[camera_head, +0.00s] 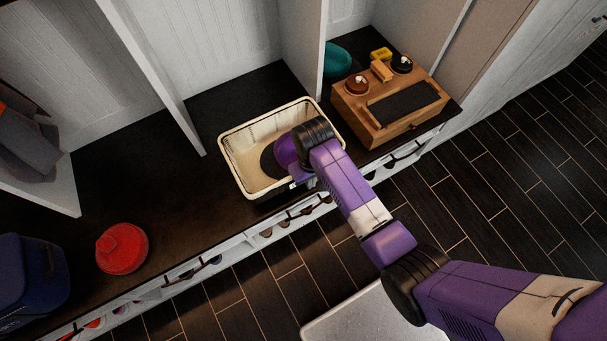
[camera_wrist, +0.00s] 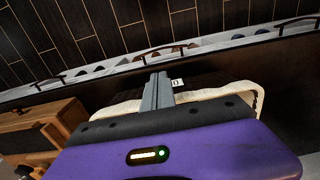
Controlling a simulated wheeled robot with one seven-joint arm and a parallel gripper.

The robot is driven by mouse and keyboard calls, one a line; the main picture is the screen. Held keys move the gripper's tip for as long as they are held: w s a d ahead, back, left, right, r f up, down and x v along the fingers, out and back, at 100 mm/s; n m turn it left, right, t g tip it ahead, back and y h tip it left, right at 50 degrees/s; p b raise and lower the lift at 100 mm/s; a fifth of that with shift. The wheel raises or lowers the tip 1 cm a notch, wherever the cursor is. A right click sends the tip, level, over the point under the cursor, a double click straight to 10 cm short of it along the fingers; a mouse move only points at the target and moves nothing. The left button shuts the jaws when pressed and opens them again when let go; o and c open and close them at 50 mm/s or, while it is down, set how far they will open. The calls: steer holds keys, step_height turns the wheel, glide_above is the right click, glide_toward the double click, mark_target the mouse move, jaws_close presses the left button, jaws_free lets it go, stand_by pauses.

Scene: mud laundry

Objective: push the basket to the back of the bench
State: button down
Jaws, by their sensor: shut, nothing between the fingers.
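The basket (camera_head: 231,168) is a cream-lined, rectangular, open container on the dark bench (camera_head: 130,185), standing near the front edge in the head view. A small white label shows on its front side. Its inside looks empty, with a dark shadow in it. My gripper's wrist hangs over the basket's front right part and hides some of that rim. In the wrist view my gripper (camera_wrist: 159,82) is shut and empty, its fingers at the front side beside the label. The basket's cream rim (camera_wrist: 218,92) shows there too. I cannot tell whether the fingers touch the basket.
Bare bench lies behind the basket, up to the white panelled wall, between two upright dividers. A wooden box (camera_head: 414,118) with small items stands to the right. A red round object (camera_head: 122,248) and a dark blue bag (camera_head: 30,282) are at left. Cubbies with shoes run below.

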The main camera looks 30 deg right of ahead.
steer(key=shift+w+f, duration=1.9)
steer(key=shift+w, duration=0.1)
